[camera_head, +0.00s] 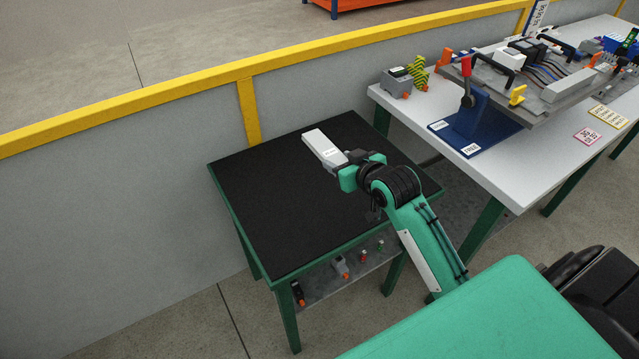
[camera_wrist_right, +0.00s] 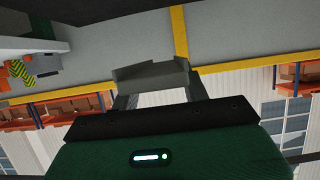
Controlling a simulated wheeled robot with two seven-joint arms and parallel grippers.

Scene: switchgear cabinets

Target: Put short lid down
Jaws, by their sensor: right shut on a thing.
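The short lid (camera_head: 320,145) is a pale grey, narrow box-like piece. In the head view it is over the back part of the black-topped table (camera_head: 275,220). My right gripper (camera_head: 342,165) is shut on its near end. I cannot tell whether the lid touches the table top or is a little above it. In the right wrist view the lid (camera_wrist_right: 150,74) shows as a grey piece between the two fingers. My left gripper is not in view.
A white table (camera_head: 480,175) on the right carries a tilted panel (camera_head: 520,90) with switchgear parts, a blue stand and a grey device (camera_head: 397,82). A grey wall with a yellow rail (camera_head: 200,93) runs behind. The black table's left and front parts are bare. Small items lie on its lower shelf (camera_head: 350,278).

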